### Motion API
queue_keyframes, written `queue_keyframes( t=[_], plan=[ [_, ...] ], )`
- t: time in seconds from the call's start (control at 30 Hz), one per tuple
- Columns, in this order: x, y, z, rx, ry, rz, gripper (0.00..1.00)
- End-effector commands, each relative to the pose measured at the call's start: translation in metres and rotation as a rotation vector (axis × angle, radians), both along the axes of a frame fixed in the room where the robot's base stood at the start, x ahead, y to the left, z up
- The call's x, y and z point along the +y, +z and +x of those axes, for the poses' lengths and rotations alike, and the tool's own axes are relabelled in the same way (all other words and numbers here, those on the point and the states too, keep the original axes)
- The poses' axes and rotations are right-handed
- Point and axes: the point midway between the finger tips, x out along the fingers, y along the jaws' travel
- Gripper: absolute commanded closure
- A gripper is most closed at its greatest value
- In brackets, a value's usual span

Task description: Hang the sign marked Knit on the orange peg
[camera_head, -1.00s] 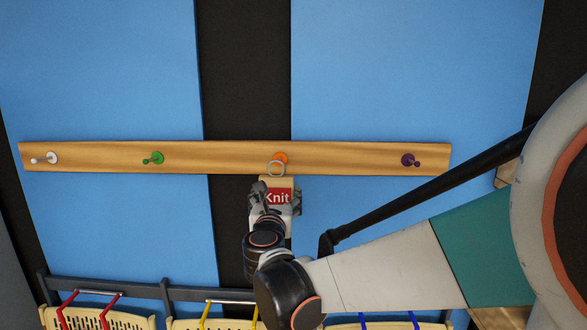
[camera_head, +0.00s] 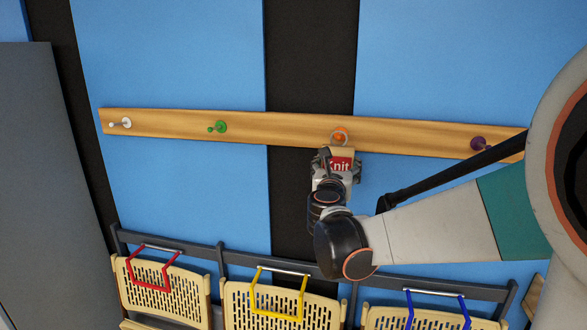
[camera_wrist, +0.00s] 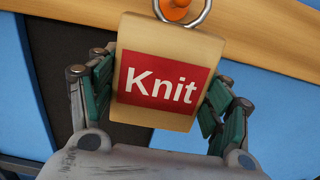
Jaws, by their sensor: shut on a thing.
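The Knit sign (camera_wrist: 168,32) is a light wooden block with a red label and white lettering, with a metal ring (camera_wrist: 204,14) at its top. My gripper (camera_wrist: 160,95) is shut on the sign, its green-padded fingers on both sides of it. In the head view the sign (camera_head: 341,152) is upright just below the orange peg (camera_head: 341,135). The ring shows around the orange peg's outline there.
The wooden rail (camera_head: 170,126) also bears a white peg (camera_head: 125,123), a green peg (camera_head: 220,127) and a purple peg (camera_head: 478,144). Below are slatted chair-like racks with a red handle (camera_head: 150,287), a yellow handle (camera_head: 279,310) and a blue handle (camera_head: 437,294).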

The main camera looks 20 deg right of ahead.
Motion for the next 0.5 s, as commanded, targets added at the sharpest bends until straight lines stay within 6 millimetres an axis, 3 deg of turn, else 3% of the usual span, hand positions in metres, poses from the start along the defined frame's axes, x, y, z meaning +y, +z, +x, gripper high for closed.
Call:
queue_keyframes(
  t=[0.5],
  plan=[
    [-0.016,-0.001,0.024,0.000,-0.001,0.000,0.49]
  ],
)
